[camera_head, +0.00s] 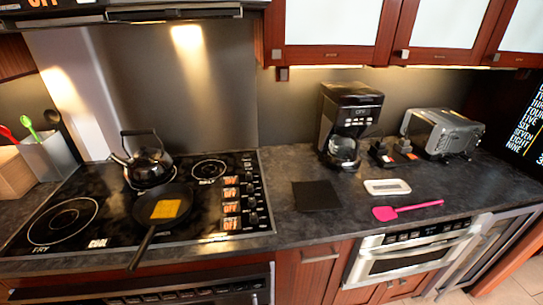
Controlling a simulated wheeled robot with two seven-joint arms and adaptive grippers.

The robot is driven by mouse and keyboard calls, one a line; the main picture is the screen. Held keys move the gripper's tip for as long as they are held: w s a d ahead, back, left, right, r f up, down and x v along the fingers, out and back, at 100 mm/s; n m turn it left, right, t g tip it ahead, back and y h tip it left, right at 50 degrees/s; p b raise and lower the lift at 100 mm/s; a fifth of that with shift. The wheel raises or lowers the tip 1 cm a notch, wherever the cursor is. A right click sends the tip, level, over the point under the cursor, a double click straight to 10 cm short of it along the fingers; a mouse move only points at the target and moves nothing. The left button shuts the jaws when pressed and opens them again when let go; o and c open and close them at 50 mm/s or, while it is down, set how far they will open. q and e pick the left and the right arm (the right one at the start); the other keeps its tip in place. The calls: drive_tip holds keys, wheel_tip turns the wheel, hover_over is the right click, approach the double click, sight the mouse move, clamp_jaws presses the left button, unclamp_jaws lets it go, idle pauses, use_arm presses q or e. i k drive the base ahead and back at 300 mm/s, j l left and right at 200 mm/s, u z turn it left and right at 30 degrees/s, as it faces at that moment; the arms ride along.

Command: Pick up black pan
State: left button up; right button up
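The black pan (141,215) sits on the front middle of the black stovetop (110,237). Its long handle (141,250) points toward me and reaches past the stove's front edge. A flat yellow-orange square piece (166,208) lies in the pan. Neither of my grippers shows in the head view.
A black kettle (150,161) stands right behind the pan. A utensil holder (47,157) is at the left. On the counter are a coffee maker (346,123), a toaster (442,132), a pink spatula (408,210), a white dish (387,187) and a dark mat (317,196). Cabinets (337,30) hang above.

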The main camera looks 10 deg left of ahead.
sight(163, 207)
drive_tip(key=u, duration=1.25)
